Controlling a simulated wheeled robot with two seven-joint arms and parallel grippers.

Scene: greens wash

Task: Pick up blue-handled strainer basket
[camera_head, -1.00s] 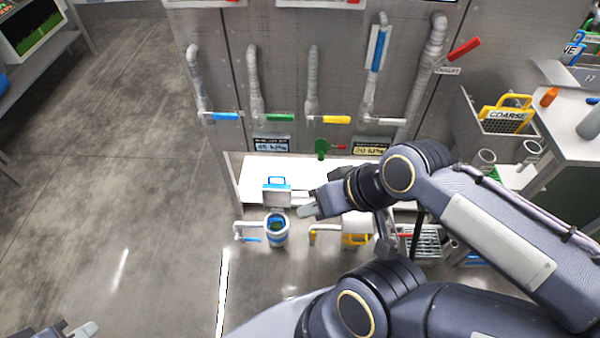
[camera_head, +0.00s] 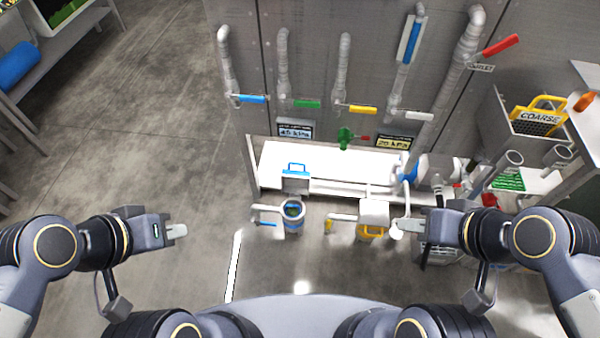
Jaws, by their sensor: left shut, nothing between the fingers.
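A round grey strainer pot (camera_head: 292,222) stands left of centre, with its square lid (camera_head: 296,183) raised behind it. The lid has a blue handle. A blue rim with green matter inside shows in the pot's mouth; I take this as the blue-handled strainer basket (camera_head: 293,208), though its handle is hard to make out. My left gripper (camera_head: 178,231) is shut and empty, well to the left of the pot, over bare floor. My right gripper (camera_head: 402,228) is to the right of the yellow-handled pot; whether its fingers are open is unclear.
A white bench (camera_head: 330,160) runs behind, below pipes with coloured levers. A yellow-handled COARSE basket (camera_head: 540,116) hangs at the right.

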